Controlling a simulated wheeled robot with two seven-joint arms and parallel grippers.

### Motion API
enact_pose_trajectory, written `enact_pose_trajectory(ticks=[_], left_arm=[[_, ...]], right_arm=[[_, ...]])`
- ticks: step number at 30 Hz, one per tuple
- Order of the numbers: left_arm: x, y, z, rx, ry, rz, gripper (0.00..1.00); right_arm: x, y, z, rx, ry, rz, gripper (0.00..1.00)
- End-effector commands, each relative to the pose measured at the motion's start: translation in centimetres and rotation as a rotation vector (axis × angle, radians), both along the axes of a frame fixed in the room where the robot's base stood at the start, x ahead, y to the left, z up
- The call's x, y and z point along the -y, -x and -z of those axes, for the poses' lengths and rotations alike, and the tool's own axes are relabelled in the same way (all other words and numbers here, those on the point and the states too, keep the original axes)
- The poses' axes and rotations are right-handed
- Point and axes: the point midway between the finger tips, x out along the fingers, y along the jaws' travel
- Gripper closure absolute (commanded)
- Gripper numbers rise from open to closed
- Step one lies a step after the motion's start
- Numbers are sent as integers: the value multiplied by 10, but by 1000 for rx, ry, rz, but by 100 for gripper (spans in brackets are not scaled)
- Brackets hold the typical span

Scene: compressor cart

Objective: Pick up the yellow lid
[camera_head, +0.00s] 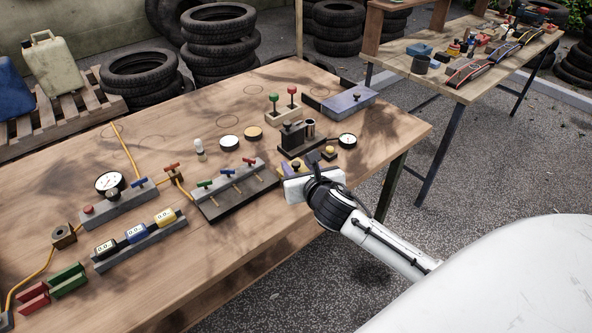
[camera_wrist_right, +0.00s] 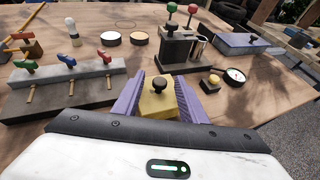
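The yellow lid (camera_wrist_right: 157,102) has a dark round knob on top and lies between the two purple fingers of my right gripper (camera_wrist_right: 159,90) in the right wrist view. The yellow fills the gap between the fingers, but I cannot tell whether they press on it. In the head view my right gripper (camera_head: 297,166) is at the table's front edge, and only a bit of yellow shows by its fingers. Whether the lid rests on something under it is hidden. My left gripper is not in view.
A dark block with a metal cylinder (camera_head: 297,140) stands just behind the gripper. A small yellow button (camera_wrist_right: 210,81) and a gauge (camera_head: 347,140) are to its right. The lever board (camera_head: 237,191) is close on the left. A blue-grey box (camera_head: 348,101) is farther back.

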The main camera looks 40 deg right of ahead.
Motion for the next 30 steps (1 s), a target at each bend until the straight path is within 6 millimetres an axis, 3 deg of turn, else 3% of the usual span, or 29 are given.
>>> enact_pose_trajectory(ticks=[3, 9, 20, 30], left_arm=[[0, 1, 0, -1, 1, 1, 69], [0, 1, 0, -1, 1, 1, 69], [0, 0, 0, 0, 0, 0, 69], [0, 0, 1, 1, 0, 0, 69]], right_arm=[[0, 0, 0, 0, 0, 0, 65], [0, 0, 0, 0, 0, 0, 99], [0, 0, -5, 2, 1, 0, 100], [0, -1, -68, 6, 3, -1, 100]])
